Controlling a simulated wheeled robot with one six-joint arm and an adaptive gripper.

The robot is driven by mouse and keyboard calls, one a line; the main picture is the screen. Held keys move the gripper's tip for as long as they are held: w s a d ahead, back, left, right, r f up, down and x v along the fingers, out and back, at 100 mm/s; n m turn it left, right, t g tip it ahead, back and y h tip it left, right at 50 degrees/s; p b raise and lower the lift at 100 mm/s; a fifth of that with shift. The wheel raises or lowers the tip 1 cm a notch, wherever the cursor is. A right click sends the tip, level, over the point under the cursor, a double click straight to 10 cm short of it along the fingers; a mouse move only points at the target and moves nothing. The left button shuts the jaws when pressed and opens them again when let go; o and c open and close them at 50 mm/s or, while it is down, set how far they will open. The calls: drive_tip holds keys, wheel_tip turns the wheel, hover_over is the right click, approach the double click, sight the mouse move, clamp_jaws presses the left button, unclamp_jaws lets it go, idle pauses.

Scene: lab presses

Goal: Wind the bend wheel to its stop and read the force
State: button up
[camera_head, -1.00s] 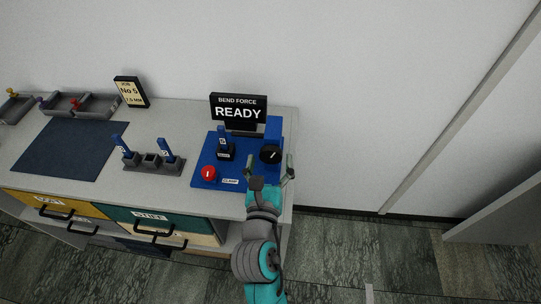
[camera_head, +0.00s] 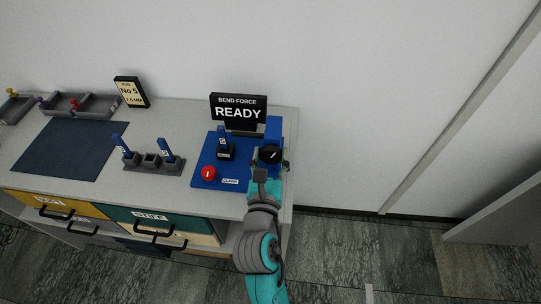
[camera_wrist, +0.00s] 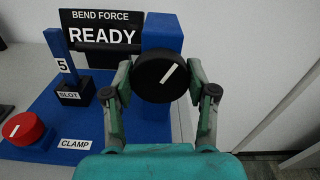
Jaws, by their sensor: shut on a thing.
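The bend wheel (camera_wrist: 160,80) is a black disc with a white mark, on the front of a blue post. My gripper (camera_wrist: 160,84) has one finger on each side of the wheel and is shut on it. In the head view, my gripper (camera_head: 270,160) reaches the wheel (camera_head: 271,154) from the front. The white mark slants up to the right. The black display (camera_head: 239,108) reads "BEND FORCE READY". A blue strip marked 5 (camera_wrist: 61,55) stands upright in the block labelled SLOT (camera_wrist: 72,92). The red clamp knob (camera_head: 208,173) is at the front left of the blue base.
A grey rack (camera_head: 152,163) with two blue strips stands left of the press. A dark mat (camera_head: 70,149), grey trays (camera_head: 81,105) and a "No 5" sign (camera_head: 131,92) are further left. Labelled drawers (camera_head: 150,219) are below the bench top.

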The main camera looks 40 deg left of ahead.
drive_tip(key=m, duration=0.4)
idle(0.3)
drive_tip(key=o, duration=1.2)
drive_tip(key=shift+c, duration=0.2)
drive_tip(key=v, duration=1.2)
